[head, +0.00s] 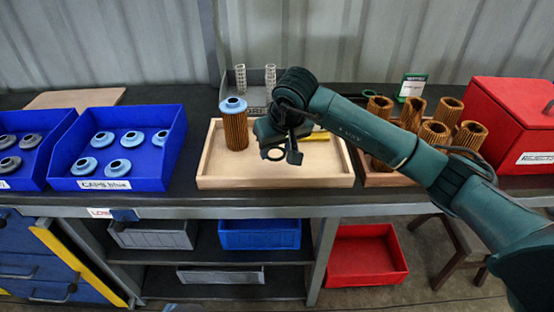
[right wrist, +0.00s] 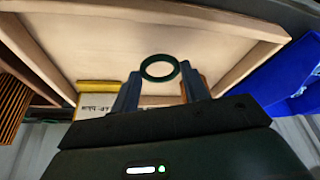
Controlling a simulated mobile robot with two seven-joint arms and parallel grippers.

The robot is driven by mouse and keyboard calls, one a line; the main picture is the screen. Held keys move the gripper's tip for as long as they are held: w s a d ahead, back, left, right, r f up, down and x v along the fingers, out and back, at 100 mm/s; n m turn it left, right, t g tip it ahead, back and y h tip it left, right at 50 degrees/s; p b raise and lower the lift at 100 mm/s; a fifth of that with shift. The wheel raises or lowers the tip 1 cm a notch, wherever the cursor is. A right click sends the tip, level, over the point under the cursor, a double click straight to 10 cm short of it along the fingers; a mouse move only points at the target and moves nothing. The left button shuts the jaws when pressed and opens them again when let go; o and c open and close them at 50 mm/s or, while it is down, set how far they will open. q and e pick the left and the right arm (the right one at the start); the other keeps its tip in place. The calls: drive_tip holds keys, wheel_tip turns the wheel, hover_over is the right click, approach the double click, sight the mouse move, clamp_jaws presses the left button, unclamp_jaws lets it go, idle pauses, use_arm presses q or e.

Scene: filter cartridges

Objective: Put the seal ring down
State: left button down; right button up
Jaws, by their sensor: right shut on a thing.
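My right gripper (head: 281,152) hangs over the wooden tray (head: 275,182), and its fingers also show in the right wrist view (right wrist: 160,84). It is shut on the dark green seal ring (right wrist: 144,70), which sits between the fingertips. In the head view the ring looks like a small dark loop above the tray floor; I cannot tell the exact gap below it. A pleated brown filter cartridge (head: 236,133) with a light blue cap (head: 233,104) stands upright in the tray's left part. My left gripper is not in view.
A yellow-edged card (head: 318,136) lies toward the tray's back, partly behind my gripper. A blue bin (head: 120,184) with several blue caps stands left. Several brown cartridges (head: 445,112) and a red box (head: 505,110) stand right. The tray's front floor is clear.

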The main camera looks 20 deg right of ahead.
sight(277, 172)
drive_tip(key=shift+f, duration=2.15)
drive_tip(key=shift+f, duration=0.25)
drive_tip(key=o, duration=1)
drive_tip(key=shift+r, duration=0.1)
drive_tip(key=shift+c, duration=0.2)
